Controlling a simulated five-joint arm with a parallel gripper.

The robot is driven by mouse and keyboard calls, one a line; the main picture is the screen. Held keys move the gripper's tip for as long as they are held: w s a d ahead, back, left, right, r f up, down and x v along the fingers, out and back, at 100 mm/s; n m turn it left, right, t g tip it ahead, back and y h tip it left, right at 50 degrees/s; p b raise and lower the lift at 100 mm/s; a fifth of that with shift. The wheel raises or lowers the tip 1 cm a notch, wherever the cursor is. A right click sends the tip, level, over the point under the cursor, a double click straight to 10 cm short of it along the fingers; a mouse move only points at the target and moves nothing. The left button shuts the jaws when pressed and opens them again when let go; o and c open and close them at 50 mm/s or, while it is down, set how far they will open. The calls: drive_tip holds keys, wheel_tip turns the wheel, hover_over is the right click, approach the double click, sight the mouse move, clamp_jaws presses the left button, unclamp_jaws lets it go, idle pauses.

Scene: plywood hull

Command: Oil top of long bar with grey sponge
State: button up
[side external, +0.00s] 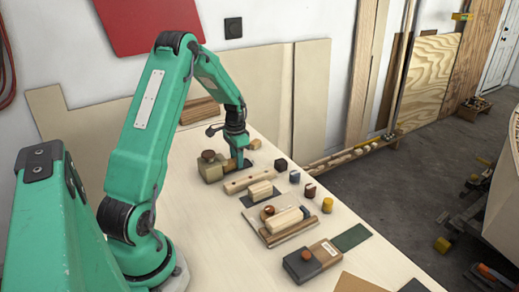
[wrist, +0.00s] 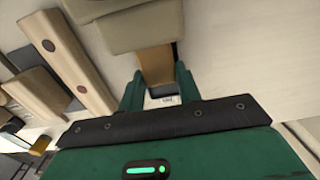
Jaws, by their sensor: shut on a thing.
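My gripper (side external: 238,163) is low over the far part of the bench. In the wrist view its green fingers (wrist: 158,84) are shut on a tan wooden piece (wrist: 155,64). This piece meets a grey-beige block (wrist: 137,33), which also shows in the side view (side external: 210,172) with a brown knob on top. I cannot tell whether this block is the grey sponge. The long bar (side external: 246,180), pale wood with dark round spots, lies just in front of my gripper. In the wrist view the bar (wrist: 70,62) lies to the left, apart from the fingers.
A short wooden block (side external: 261,189) lies near the bar. Several small coloured blocks and a yellow cylinder (side external: 327,205) line the right edge. A wooden tool (side external: 288,226), a dark box with an orange knob (side external: 302,266) and a green sheet (side external: 352,237) crowd the front.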

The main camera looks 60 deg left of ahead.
sight(245, 163)
drive_tip(key=shift+w, duration=0.1)
drive_tip(key=shift+w, duration=1.45)
drive_tip(key=o, duration=1)
drive_tip(key=shift+o, duration=0.2)
drive_tip(key=shift+r, duration=0.1)
wheel_tip(245, 163, up, 8)
